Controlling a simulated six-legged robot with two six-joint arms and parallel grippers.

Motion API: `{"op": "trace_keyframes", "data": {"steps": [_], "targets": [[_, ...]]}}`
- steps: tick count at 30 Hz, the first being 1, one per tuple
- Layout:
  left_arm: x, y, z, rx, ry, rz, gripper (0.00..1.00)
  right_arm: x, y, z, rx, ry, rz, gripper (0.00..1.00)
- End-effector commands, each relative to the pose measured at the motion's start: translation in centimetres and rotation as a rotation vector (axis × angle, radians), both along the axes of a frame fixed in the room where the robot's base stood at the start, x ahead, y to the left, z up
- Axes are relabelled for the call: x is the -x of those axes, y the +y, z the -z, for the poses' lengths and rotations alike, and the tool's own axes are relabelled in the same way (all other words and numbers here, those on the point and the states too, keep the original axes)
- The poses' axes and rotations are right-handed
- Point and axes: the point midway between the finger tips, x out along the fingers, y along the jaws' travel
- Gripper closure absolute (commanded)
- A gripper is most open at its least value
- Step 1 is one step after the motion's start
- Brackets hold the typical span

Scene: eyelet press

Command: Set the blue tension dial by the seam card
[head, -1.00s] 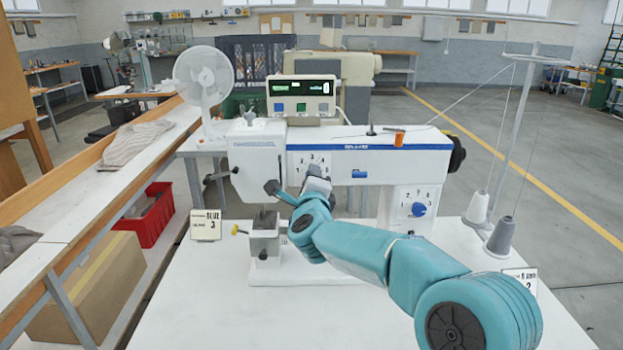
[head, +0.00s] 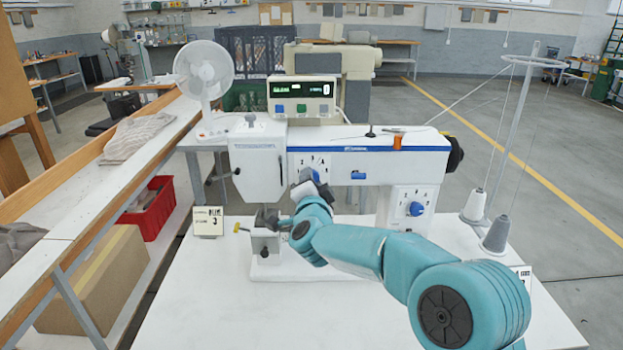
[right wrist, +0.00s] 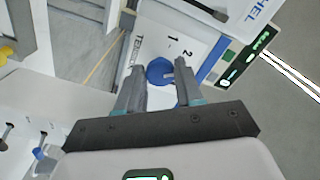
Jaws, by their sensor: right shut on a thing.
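My right gripper (head: 311,180) reaches the front of the white sewing machine (head: 262,170). In the right wrist view its two fingers (right wrist: 160,84) are shut around a blue dial (right wrist: 160,69) on a white plate marked with numbers. In the head view the gripper mostly hides this dial, and its exact setting cannot be read. The seam card (head: 207,221) stands left of the machine and reads BLUE and 3. A second blue dial (head: 416,209) sits on the machine's right pillar. My left gripper is not in view.
A control box (head: 302,98) sits on top of the machine. Thread cones (head: 497,235) and another card (head: 523,276) are at the right. A fan (head: 204,75), a red bin (head: 150,210) and a cardboard box (head: 92,290) are at the left. The front of the white table (head: 230,310) is clear.

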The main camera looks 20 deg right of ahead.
Motion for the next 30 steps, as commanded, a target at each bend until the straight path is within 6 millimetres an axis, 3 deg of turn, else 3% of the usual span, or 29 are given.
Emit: {"op": "trace_keyframes", "data": {"steps": [12, 29, 30], "targets": [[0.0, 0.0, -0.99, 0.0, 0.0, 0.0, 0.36, 0.02, -0.09, -0.08, 0.185, 0.051, 0.001, 0.95], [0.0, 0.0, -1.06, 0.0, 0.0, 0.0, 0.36, 0.01, -0.11, -0.05, 0.214, 0.059, 0.002, 0.95], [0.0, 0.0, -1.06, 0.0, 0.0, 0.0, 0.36, 0.01, -0.11, -0.05, 0.214, 0.059, 0.002, 0.61]]}}
